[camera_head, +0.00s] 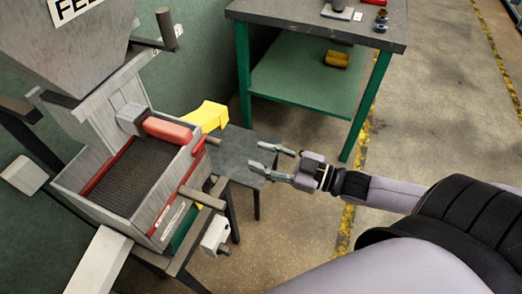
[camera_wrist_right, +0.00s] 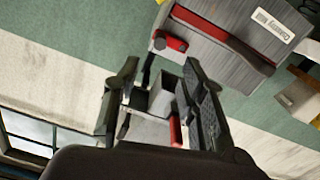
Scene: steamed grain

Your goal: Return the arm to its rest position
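My right arm comes in from the right in the head view. Its gripper (camera_head: 268,158) is open and empty, with its two fingers apart and pointing left toward the machine. It hangs in the air by a small dark table (camera_head: 236,150), apart from the machine as far as I can tell. In the right wrist view the gripper (camera_wrist_right: 160,75) also shows open, with grey and red parts visible between and beyond the fingers. My left gripper is not in view.
A grey machine (camera_head: 168,215) with a red handle (camera_head: 167,130), mesh tray and hopper (camera_head: 75,45) stands at left. A yellow part (camera_head: 207,115) sits behind it. A green-legged workbench (camera_head: 290,18) with small items stands at the back. Open floor (camera_head: 430,110) lies to the right.

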